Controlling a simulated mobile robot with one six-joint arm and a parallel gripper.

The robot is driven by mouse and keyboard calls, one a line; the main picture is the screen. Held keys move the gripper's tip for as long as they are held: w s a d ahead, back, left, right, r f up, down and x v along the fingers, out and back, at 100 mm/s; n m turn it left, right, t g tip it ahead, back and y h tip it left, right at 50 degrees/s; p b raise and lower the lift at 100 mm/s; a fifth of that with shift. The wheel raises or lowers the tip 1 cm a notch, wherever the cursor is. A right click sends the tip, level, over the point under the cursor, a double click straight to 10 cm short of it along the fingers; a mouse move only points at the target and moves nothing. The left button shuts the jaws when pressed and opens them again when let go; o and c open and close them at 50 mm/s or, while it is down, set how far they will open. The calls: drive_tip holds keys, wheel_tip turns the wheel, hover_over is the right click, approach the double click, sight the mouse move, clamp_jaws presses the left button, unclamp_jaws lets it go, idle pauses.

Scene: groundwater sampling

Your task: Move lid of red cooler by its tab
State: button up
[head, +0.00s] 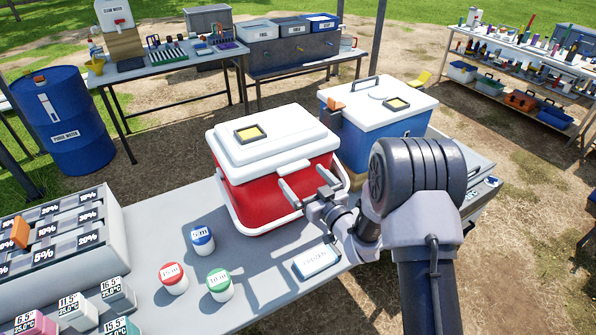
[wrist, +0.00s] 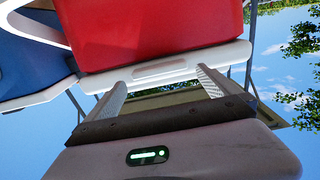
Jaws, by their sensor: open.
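The red cooler (head: 270,185) stands on the grey table with its white lid (head: 272,138) on top, looking closed. The lid's tab (head: 294,169) is a pale lip on the front edge. My gripper (head: 302,178) is open at the cooler's front, its two fingers pointing at the lid edge around the tab. The wrist view is upside down: the red body (wrist: 150,30) is above the white lid edge (wrist: 165,68), and the open fingers (wrist: 161,78) lie to either side of the tab. I cannot tell whether they touch it.
A blue cooler (head: 370,145) with a white lid stands close behind right. Jars with blue (head: 202,238), red (head: 173,278) and green (head: 219,284) lids stand front left. A labelled white box (head: 316,261) lies below my gripper. A rack (head: 55,240) stands at left.

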sight(296, 169)
drive_tip(key=shift+x, duration=2.2)
